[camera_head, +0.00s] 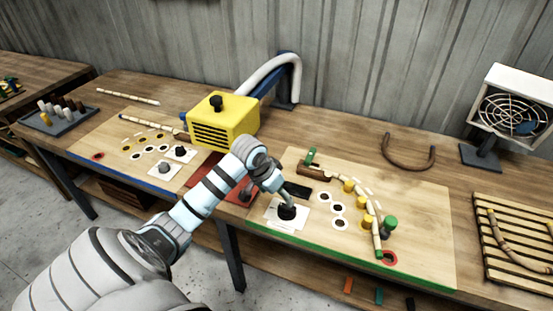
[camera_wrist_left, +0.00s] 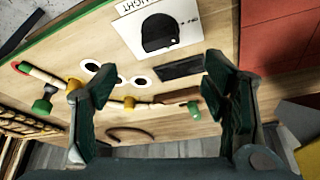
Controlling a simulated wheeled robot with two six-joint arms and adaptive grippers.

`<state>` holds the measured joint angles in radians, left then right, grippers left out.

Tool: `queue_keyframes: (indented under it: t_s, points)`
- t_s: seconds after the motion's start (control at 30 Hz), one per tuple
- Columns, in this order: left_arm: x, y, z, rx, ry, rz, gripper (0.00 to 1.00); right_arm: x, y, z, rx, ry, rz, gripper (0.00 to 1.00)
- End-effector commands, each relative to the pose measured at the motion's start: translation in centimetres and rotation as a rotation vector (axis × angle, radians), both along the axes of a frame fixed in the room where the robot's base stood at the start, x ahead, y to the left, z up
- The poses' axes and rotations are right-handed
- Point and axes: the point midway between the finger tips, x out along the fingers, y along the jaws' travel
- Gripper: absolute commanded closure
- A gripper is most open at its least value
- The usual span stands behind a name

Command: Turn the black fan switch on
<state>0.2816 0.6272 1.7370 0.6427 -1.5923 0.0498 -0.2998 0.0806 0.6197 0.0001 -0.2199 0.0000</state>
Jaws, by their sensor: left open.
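A black knob (camera_head: 287,212) stands on a white card (camera_head: 275,224) at the near left of the right-hand work board. In the left wrist view the black knob (camera_wrist_left: 159,33) is at the top, with partly cut-off lettering on its card. My left gripper (camera_head: 281,196) is just above and behind the knob in the head view and overlaps its top; I cannot tell whether they touch. In the wrist view my left gripper (camera_wrist_left: 148,88) has its fingers wide apart with nothing between them. My right gripper is out of view.
A white-boxed fan (camera_head: 512,112) stands at the back right. A yellow machine (camera_head: 224,122) stands behind my left arm. A bent rattan piece (camera_head: 343,197) and yellow pegs (camera_head: 348,186) lie right of the gripper. Another black knob (camera_head: 180,151) is on the left board.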

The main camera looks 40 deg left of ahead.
Motion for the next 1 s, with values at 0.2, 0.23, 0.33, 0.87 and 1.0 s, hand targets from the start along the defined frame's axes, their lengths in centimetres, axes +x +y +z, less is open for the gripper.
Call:
queue_keyframes:
  t_s: [0.2, 0.23, 0.33, 0.87, 1.0]
  points:
    - [-0.5, 0.0, 1.0, 0.000, 0.002, -0.001, 0.32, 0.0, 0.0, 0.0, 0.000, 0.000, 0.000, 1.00]
    - [-0.5, 0.0, 1.0, 0.000, 0.002, -0.001, 0.32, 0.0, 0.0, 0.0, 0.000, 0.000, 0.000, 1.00]
    - [-0.5, 0.0, 1.0, 0.000, 0.002, -0.001, 0.35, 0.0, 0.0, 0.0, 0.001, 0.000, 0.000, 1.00]
    - [-13.5, -7.5, -18.7, 0.049, 0.104, 0.020, 0.62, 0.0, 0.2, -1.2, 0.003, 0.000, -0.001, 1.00]
    - [-17.9, -6.5, -27.9, 0.065, 0.155, 0.079, 0.67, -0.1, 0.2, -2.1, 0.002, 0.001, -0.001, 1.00]
